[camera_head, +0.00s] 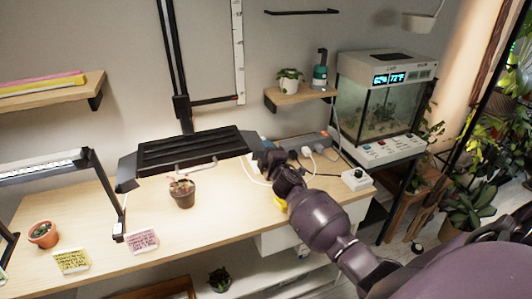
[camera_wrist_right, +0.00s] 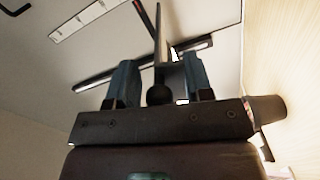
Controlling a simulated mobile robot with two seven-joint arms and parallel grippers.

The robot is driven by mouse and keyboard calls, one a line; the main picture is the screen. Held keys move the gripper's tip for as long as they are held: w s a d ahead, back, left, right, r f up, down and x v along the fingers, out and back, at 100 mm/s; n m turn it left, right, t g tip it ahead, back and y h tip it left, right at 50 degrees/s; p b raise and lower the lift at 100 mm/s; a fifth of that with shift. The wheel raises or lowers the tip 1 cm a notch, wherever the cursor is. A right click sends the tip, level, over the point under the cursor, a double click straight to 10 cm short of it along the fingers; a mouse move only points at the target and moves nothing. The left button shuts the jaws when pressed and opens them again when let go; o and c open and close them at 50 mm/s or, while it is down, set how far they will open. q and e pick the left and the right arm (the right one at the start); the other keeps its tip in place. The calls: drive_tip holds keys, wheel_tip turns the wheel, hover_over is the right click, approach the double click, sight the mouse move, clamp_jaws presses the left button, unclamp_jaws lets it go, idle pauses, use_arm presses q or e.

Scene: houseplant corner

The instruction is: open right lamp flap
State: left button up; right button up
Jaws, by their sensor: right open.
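The lamp (camera_head: 190,150) is a wide black ribbed panel hung from a black wall post above the wooden bench. Its right flap (camera_head: 252,141) is at the panel's right end, partly hidden by my right gripper (camera_head: 270,160). In the right wrist view, my right gripper (camera_wrist_right: 158,76) has its two teal fingers apart. A dark round knob (camera_wrist_right: 160,94) sits between them, with a thin upright plate (camera_wrist_right: 158,35) beyond it. I cannot tell whether the fingers touch the knob. My left gripper is not in view.
A potted plant (camera_head: 182,193) stands under the lamp, with pink (camera_head: 142,241) and yellow (camera_head: 73,261) cards at the front. A power strip (camera_head: 300,141) with plugs and cables lies behind my right gripper. A terrarium (camera_head: 380,105) stands to the right.

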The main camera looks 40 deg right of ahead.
drive_tip(key=v, duration=1)
drive_tip(key=shift+s, duration=0.4)
drive_tip(key=s+a+f+m+g+y, duration=0.2)
drive_tip(key=s+a+f+m, duration=0.3)
drive_tip(key=s+f, duration=0.3)
drive_tip(key=s+a+f+m+g+y, duration=0.2)
drive_tip(key=s+a+f+m, duration=0.4)
drive_tip(key=s, duration=1)
wheel_tip(320, 180, down, 3)
drive_tip(key=shift+a+r+g, duration=0.2)
drive_tip(key=shift+a+g, duration=0.6)
drive_tip(key=shift+a, duration=0.05)
